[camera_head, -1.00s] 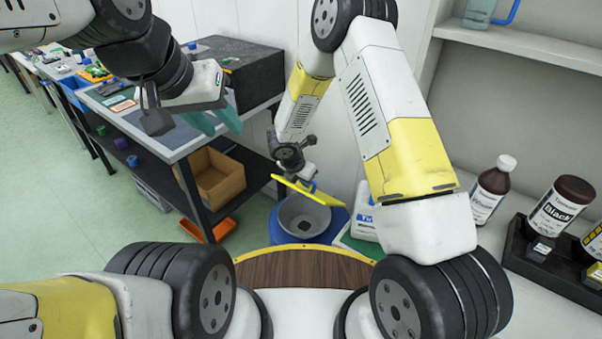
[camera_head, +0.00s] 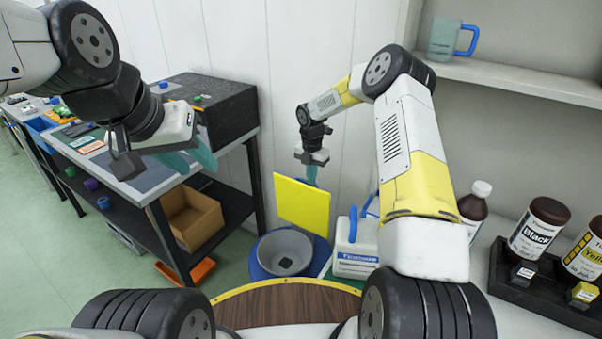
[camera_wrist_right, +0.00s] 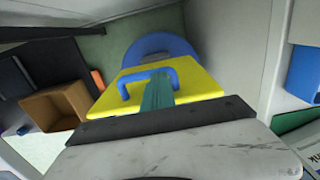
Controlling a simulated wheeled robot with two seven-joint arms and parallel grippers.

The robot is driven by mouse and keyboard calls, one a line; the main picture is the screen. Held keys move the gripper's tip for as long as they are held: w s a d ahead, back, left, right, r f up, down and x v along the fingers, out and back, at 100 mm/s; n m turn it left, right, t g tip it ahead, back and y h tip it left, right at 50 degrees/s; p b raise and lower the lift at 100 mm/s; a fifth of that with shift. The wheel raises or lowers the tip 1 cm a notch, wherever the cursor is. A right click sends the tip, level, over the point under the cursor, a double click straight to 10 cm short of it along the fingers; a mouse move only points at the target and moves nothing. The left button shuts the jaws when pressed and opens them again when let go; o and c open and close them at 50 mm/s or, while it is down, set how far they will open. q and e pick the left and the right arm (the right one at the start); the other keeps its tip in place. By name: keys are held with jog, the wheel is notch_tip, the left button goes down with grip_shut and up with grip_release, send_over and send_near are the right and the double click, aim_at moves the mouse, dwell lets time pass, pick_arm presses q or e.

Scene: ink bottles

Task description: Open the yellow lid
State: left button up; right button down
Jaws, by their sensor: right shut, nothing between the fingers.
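The yellow lid (camera_head: 302,207) stands raised, nearly upright, at the back edge of a blue bin (camera_head: 262,270) with a grey bowl-like inside (camera_head: 284,252). In the right wrist view the lid (camera_wrist_right: 205,80) shows its blue handle (camera_wrist_right: 150,75). My right gripper (camera_head: 312,178) is behind the lid's top edge, its fingertips partly hidden by the lid. In the wrist view its shut teal fingers (camera_wrist_right: 158,92) are at the handle's right end with nothing held; whether they touch it I cannot tell. My left gripper (camera_head: 190,160) is open and empty, in front of the workbench.
A white jug (camera_head: 355,255) with a blue handle stands right of the bin. A workbench (camera_head: 120,185) with a cardboard box (camera_head: 190,218) below is at left. Brown bottles (camera_head: 538,232) in a black rack stand at right. A mug (camera_head: 447,40) sits on the shelf.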

pick_arm(q)
jog(key=shift+w+d, duration=0.2)
jog(key=shift+w, duration=0.05)
pick_arm(e)
jog(key=shift+w+d+f, duration=0.25)
jog(key=shift+w+d, duration=0.4)
jog(key=shift+w, duration=0.25)
jog(key=shift+w+d+f, duration=0.2)
jog(key=shift+w+d, duration=0.4)
jog(key=shift+w, duration=0.3)
jog(key=shift+r, duration=0.1)
notch_tip(320, 180, up, 15)
jog(key=s+m, duration=0.3)
jog(key=s+r+m+t, duration=0.2)
jog(key=s+r+m, duration=0.6)
jog(key=s+r, duration=0.45)
jog(key=s+d+r+m+t+y, duration=0.1)
jog(key=s+r+m+t, duration=0.1)
jog(key=s+m, duration=0.6)
jog(key=s+d+r+m+t+y, duration=0.1)
jog(key=s+r+m, duration=0.3)
jog(key=s+m, duration=0.5)
jog(key=s, duration=0.8)
jog(key=shift+s+r+t, duration=0.25)
jog(key=shift+s+t, duration=0.1)
jog(key=shift+t, duration=0.05)
